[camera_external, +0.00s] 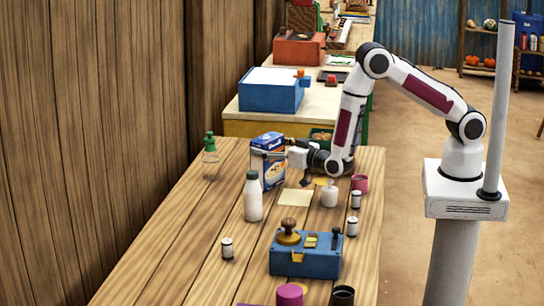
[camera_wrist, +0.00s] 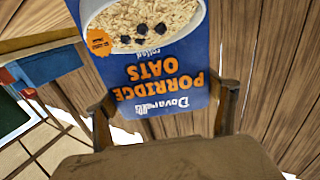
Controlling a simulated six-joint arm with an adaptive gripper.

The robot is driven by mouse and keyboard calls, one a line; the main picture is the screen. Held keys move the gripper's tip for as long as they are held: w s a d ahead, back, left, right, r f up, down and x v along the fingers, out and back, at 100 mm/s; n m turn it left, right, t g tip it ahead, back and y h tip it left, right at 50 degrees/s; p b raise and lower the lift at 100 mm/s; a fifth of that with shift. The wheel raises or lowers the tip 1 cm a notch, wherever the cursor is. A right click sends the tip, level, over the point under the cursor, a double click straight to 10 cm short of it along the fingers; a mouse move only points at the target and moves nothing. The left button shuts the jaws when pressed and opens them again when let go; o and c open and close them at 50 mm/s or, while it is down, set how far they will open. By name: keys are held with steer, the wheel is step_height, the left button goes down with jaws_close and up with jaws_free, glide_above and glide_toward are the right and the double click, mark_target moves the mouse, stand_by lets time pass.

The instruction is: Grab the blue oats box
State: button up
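The blue oats box (camera_external: 268,160) stands upright on the wooden table, with a bowl of oats pictured on its front. In the wrist view the blue oats box (camera_wrist: 160,75) appears upside down, with "Porridge Oats" lettering, and fills the upper middle. My gripper (camera_external: 295,157) is beside the box's right side, near its upper half. In the wrist view my gripper (camera_wrist: 165,110) has its fingers wide apart, one near each side edge of the box. Contact between fingers and box cannot be made out. The lower picture is covered by the gripper body.
A white bottle (camera_external: 253,198) stands in front of the box, and a green-topped item (camera_external: 210,155) to its left.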

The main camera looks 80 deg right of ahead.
steer(key=c, duration=1.1)
steer(key=shift+c, duration=0.2)
steer(key=shift+r, duration=0.25)
steer(key=shift+r, duration=4.85)
